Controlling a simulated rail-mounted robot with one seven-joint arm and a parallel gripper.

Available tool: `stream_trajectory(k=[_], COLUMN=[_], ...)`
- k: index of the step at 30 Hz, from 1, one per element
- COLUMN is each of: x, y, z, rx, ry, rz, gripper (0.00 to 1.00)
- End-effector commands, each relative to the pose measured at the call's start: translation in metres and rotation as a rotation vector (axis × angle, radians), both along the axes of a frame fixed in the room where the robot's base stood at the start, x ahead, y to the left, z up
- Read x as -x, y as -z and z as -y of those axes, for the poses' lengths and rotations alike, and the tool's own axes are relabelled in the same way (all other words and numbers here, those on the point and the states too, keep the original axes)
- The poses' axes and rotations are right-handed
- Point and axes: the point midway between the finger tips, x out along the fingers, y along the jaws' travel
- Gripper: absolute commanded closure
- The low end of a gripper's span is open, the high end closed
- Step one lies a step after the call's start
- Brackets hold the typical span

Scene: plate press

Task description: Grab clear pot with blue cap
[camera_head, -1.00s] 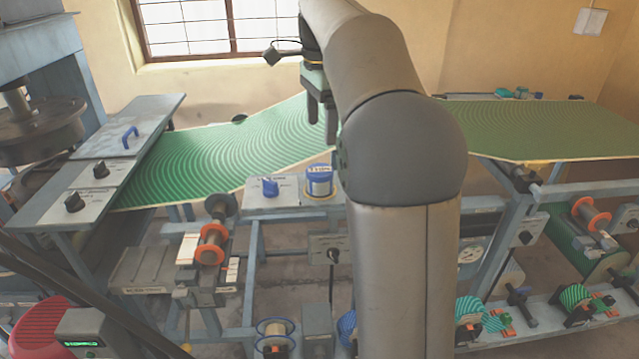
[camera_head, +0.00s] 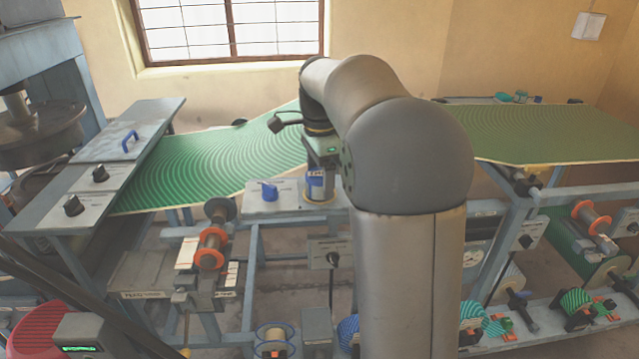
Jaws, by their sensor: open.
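The clear pot with the blue cap (camera_head: 316,192) stands upright on the grey ledge in front of the green sheet, left of my arm. My gripper (camera_head: 320,180) points down at the pot, with its fingers open at the pot's upper part. The fingers and gripper body hide most of the cap. I cannot tell from this view whether the fingers touch the pot or have it between them.
A blue knob (camera_head: 268,190) sits on the ledge just left of the pot. The patterned green sheet (camera_head: 215,160) slopes up behind. An orange-rimmed spool (camera_head: 212,247) is lower left. A blue-rimmed round container (camera_head: 275,333) sits low in front.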

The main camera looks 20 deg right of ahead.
Motion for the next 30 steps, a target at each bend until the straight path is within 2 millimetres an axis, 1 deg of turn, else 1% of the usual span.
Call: stream_trajectory(k=[3, 4, 5, 6, 8, 9, 10, 18, 22, 26, 28, 30], x=[0.0, 0.0, 0.0, 0.0, 0.0, 0.0, 0.0, 0.0, -0.001, -0.001, 0.001, 0.014], y=[0.0, 0.0, 0.0, 0.0, 0.0, 0.0, 0.0, -0.001, -0.007, -0.023, -0.037, -0.05], z=[0.0, 0.0, 0.0, 0.0, 0.0, 0.0, 0.0, 0.0, 0.0, 0.0, 0.0, -0.003], rx=[0.0, 0.0, 0.0, 0.0, 0.0, 0.0, 0.0, 0.0, 0.001, 0.001, 0.001, 0.001], ry=[0.0, 0.0, 0.0, 0.0, 0.0, 0.0, 0.0, 0.0, 0.0, 0.0, 0.0, 0.0], rz=[0.0, 0.0, 0.0, 0.0, 0.0, 0.0, 0.0, 0.001, 0.003, 0.004, 0.006, 0.007], gripper=[0.22, 0.25, 0.33, 0.44, 0.61, 0.72, 0.73, 0.73, 0.73, 0.73, 0.73, 0.73])
